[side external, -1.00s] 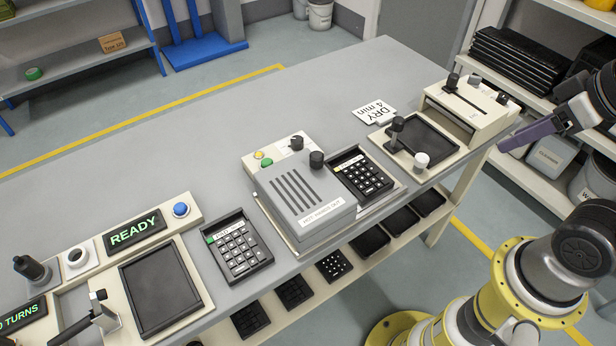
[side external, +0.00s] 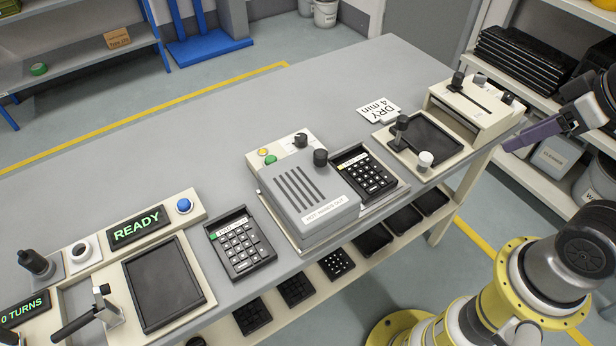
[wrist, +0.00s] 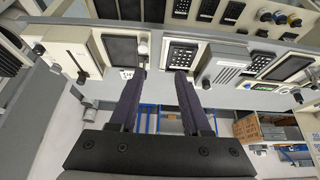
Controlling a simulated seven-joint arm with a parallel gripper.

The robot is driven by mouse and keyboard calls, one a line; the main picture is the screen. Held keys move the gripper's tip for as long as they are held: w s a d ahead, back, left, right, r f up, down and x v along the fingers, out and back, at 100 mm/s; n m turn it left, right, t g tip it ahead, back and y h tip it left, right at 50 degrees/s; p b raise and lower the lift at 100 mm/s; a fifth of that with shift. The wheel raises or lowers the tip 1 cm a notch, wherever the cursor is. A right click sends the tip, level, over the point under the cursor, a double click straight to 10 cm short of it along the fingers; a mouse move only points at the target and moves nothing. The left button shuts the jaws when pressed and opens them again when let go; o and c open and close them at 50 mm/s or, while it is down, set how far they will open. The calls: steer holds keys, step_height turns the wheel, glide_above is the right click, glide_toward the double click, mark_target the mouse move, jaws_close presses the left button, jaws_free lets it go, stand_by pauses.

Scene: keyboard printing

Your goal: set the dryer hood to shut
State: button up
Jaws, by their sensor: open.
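The dryer hood (side external: 308,195) is a grey slatted box with a hot-hands label and a dark knob (side external: 320,157) at its upper right corner. It sits toward the left of the dryer base (side external: 276,233). A dark keyboard (side external: 363,168) lies uncovered just right of the hood. The hood also shows in the wrist view (wrist: 220,68), right of the keyboard (wrist: 183,54). My gripper (wrist: 160,72) is open and empty, with its two purple fingers apart. In the side view its purple finger (side external: 532,133) is at the far right, clear of the hood.
A cream tray station with a dark plate (side external: 432,138) and a slotted cream unit (side external: 473,105) stand right of the dryer. Another keyboard (side external: 240,243) and a READY display (side external: 137,228) are to the left. The grey table (side external: 260,120) is clear behind the dryer.

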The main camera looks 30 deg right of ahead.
steer(key=shift+o, duration=1.2)
steer(key=w+r+m, duration=0.4)
steer(key=w+r, duration=0.1)
steer(key=r, duration=0.2)
steer(key=g, duration=0.6)
glide_above(321, 152)
step_height(321, 152, down, 10)
step_height(321, 152, down, 14)
steer(key=shift+r, duration=0.2)
steer(key=shift+c, duration=0.3)
steer(key=shift+m, duration=0.3)
jaws_close()
